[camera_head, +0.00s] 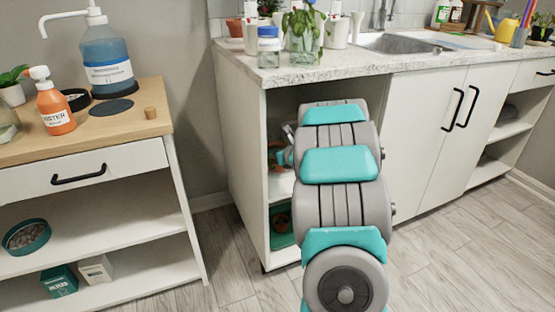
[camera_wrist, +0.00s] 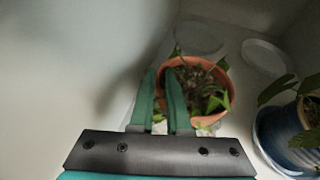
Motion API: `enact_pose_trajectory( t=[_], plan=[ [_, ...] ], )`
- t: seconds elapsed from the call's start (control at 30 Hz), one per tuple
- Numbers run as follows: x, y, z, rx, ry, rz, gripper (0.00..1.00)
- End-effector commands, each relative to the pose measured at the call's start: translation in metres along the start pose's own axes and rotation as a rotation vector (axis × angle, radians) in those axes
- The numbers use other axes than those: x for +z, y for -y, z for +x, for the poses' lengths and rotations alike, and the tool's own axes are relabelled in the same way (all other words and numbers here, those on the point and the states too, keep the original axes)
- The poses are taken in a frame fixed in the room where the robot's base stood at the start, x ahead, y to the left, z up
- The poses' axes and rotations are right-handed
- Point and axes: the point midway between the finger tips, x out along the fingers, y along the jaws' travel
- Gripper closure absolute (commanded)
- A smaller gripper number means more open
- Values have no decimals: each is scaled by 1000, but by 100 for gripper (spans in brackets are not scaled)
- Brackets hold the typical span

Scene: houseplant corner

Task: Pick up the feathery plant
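In the wrist view a terracotta pot (camera_wrist: 224,76) holds a plant (camera_wrist: 200,88) with a brownish tangle in the middle and a few green leaves at the rim. Whether this is the feathery plant is not clear. My gripper (camera_wrist: 161,72) has its two teal fingers at the pot's left side, one over the inside and one outside the rim. A narrow gap shows between the fingers; whether they press on the rim cannot be told. In the head view my arm hides most of the open cabinet compartment and my gripper.
A blue pot (camera_wrist: 275,138) with a broad-leaved plant stands close on the right in the wrist view. Pale round saucers (camera_wrist: 267,56) lie behind. The cabinet side and worktop (camera_head: 330,70) enclose the compartment. A wooden-topped side unit (camera_head: 120,118) stands to the left.

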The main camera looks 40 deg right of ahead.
Motion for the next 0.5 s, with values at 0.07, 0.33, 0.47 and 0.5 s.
enact_pose_trajectory(
  t=[0.07,0.33,0.47,0.5],
  plan=[
    [0,0,0,0,0,0,97],
    [0,0,0,1,-1,0,100],
    [-1,0,0,1,-1,0,100],
    [-1,0,0,1,-1,0,100]
  ],
)
